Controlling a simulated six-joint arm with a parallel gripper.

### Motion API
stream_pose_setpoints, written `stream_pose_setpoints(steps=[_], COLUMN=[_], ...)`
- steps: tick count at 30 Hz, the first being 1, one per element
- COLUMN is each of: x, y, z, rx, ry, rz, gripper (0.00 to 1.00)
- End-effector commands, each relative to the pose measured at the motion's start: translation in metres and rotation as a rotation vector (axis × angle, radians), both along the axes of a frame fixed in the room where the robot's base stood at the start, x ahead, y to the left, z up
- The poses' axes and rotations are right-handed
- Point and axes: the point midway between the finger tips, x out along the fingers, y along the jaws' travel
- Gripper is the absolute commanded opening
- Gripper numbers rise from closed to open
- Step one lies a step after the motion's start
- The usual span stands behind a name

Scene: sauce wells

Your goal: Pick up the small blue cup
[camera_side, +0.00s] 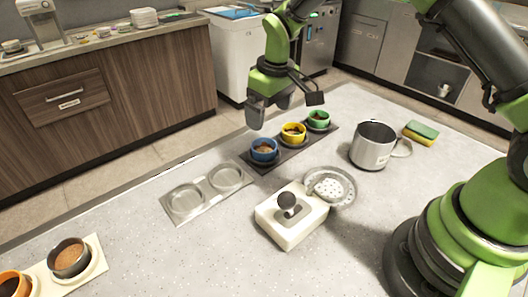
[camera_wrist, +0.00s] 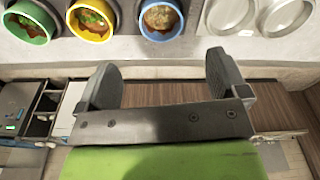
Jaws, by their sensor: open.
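The small blue cup (camera_side: 264,150) stands upright at the near-left end of a dark tray (camera_side: 265,167), with brownish contents inside. In the wrist view the blue cup (camera_wrist: 161,19) is at the top, beyond my fingertips. A yellow cup (camera_side: 293,133) and a green cup (camera_side: 318,119) stand beside it in the same row. My gripper (camera_side: 285,104) is open and empty, in the air above and behind the tray. In the wrist view the two fingers of my gripper (camera_wrist: 160,75) are spread wide, apart from every cup.
A pale tray with two empty round wells (camera_side: 185,200) lies left of the dark tray. A white block with a black knob (camera_side: 291,216), a perforated metal dish (camera_side: 345,186), a metal mug (camera_side: 372,147) and a sponge (camera_side: 421,130) stand nearby. Two more cups sit at the lower left.

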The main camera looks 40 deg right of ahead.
Motion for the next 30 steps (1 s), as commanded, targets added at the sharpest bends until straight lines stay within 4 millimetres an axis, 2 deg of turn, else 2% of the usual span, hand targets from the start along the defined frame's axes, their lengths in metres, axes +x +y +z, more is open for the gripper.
stream_pose_setpoints(steps=[6, 11, 21, 29, 30], x=[0.003, 0.005, 0.011, 0.012, 0.012], y=[0.001, 0.002, 0.004, 0.004, 0.004], z=[-0.034, -0.046, -0.091, -0.095, -0.095], rx=[0.0, -0.001, 0.001, 0.001, 0.001], ry=[0.005, 0.002, 0.003, 0.001, 0.001], rz=[0.002, 0.001, 0.001, 0.0, 0.0], gripper=[0.92, 0.92, 0.92, 0.92, 0.9])
